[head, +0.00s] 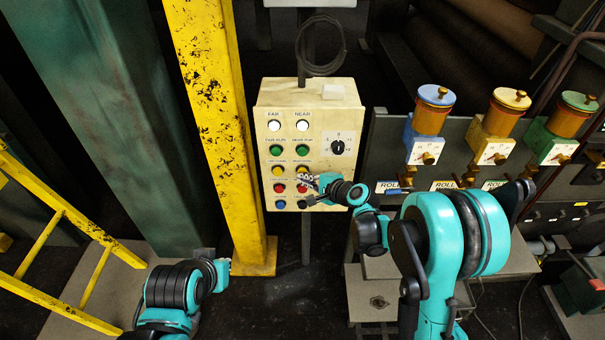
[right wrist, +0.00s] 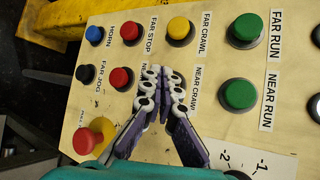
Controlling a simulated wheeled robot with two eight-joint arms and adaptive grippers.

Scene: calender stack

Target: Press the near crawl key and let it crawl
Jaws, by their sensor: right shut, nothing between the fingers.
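The cream control panel (head: 318,120) stands in the middle of the head view, with columns of keys marked FAR and NEAR. My right gripper (head: 307,183) is in front of its NEAR column, in the rows of the crawl and stop keys. In the right wrist view, its fingertips (right wrist: 164,77) meet and hold nothing. They are over the spot beside the NEAR CRAWL label (right wrist: 195,88) and hide the key there. I cannot tell whether they touch it. The far crawl key (right wrist: 180,28) is yellow and uncovered. My left arm shows at lower left, its fingers not visible.
Close by are the red near stop key (right wrist: 121,79), the green near run key (right wrist: 239,93) and a large red button (right wrist: 85,141) on yellow. A yellow post (head: 212,120) stands left of the panel. Roll units with blue, yellow and green caps (head: 435,95) are at right.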

